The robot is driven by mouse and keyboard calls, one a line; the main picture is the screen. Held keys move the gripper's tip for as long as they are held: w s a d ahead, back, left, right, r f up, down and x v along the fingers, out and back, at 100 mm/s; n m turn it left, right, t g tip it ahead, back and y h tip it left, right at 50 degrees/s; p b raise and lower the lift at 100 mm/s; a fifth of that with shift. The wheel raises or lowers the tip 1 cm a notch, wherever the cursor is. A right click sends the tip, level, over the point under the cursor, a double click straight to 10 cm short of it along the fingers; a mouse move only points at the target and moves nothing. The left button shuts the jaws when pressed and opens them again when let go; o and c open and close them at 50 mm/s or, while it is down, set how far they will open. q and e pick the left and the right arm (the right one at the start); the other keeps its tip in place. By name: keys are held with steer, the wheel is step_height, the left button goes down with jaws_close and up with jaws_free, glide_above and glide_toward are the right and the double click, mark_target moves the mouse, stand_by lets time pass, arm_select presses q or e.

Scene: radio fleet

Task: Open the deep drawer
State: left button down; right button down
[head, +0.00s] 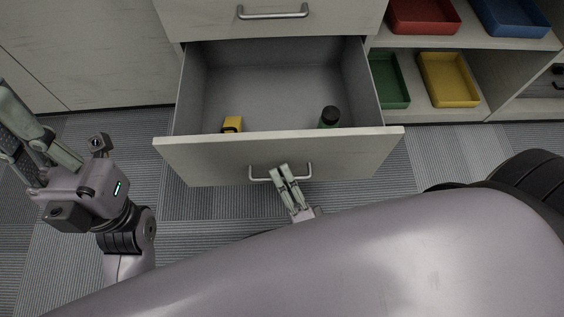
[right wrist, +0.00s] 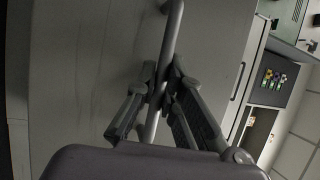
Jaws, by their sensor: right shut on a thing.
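The deep drawer (head: 275,150) is pulled well out of the cabinet in the head view, and its grey interior shows. Its bar handle (head: 308,171) is on the front panel. My right gripper (head: 284,172) is shut on this handle. In the right wrist view, the fingers (right wrist: 163,88) close around the handle bar (right wrist: 172,38). A yellow block-like item (head: 232,124) and a dark green cylinder with a black top (head: 329,117) are inside the drawer near its front. My left gripper (head: 22,140) is at the left, away from the drawer, and its finger gap is unclear.
A shut drawer with a bar handle (head: 272,13) is above. Shelves at right hold a red tray (head: 424,15), a blue tray (head: 510,17), a green tray (head: 388,82) and a yellow tray (head: 449,80). Striped carpet (head: 205,215) lies clear left of the drawer.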

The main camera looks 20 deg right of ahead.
steer(key=shift+s, duration=0.15)
steer(key=c, duration=2)
jaws_free()
steer(key=shift+o, duration=0.2)
steer(key=v, duration=1.2)
steer(key=shift+f, duration=0.1)
